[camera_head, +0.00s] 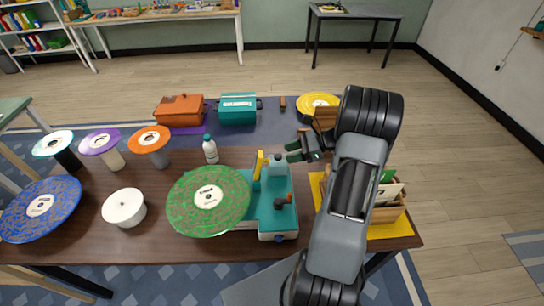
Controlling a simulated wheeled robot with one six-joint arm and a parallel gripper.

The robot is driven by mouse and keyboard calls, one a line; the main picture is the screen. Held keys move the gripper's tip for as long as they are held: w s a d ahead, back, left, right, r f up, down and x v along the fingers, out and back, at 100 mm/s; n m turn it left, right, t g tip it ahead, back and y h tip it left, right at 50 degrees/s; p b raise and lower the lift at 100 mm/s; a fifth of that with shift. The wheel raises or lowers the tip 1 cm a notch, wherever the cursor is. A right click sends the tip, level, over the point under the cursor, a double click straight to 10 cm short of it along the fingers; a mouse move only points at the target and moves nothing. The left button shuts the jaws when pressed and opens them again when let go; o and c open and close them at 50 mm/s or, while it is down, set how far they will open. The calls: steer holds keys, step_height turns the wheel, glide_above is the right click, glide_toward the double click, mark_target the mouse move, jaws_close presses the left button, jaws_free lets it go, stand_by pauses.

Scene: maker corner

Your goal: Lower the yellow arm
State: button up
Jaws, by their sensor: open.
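The yellow arm (258,166) stands raised, nearly upright, on the teal record player (268,212) in the middle of the table. It rises from the base beside the right edge of a green speckled record (209,201), clear of the record's surface. A grey-blue block-like part (278,166) and a dark part with an orange tip (285,201) are also on the base. My gripper (294,151) is open and appears empty, up and to the right of the yellow arm, apart from it. My forearm hides part of the table on the right.
A white bottle (210,149) stands behind the green record. Several records on stands and a white round piece (124,207) fill the left. An orange box (179,109) and a teal box (238,108) lie beyond. A wooden crate (388,213) is right of my arm.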

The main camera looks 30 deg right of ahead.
steer(key=p+x, duration=0.1)
steer(key=x, duration=0.6)
steer(key=shift+s, duration=0.1)
steer(key=shift+c, duration=0.2)
jaws_close()
